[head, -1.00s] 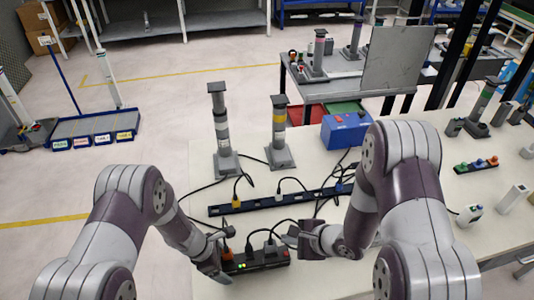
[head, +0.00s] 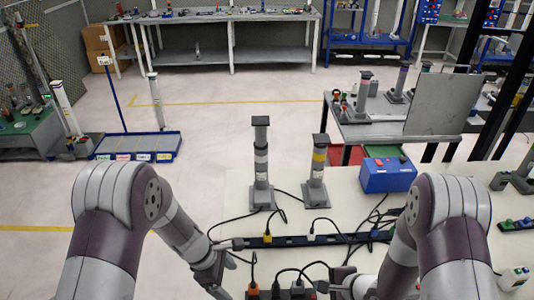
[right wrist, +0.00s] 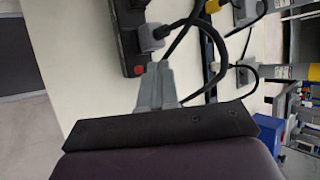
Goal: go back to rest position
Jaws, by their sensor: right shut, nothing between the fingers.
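My right gripper (head: 326,286) is low in the head view, at the right end of a black power strip (head: 280,294) with plugs in it. In the right wrist view its grey fingers (right wrist: 157,72) are together with nothing between them. Their tips are close to a grey plug (right wrist: 151,36) on the strip; I cannot tell whether they touch. My left gripper (head: 220,283) is low in the head view, left of the strip. Its fingers are too small and dark to read, and I see nothing clearly held.
A long dark rail (head: 310,239) with plugs and loose cables crosses the white table (head: 238,190). Two grey posts (head: 261,165) and a blue box (head: 388,175) stand behind it. Open floor (head: 220,115) lies beyond the table's left edge.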

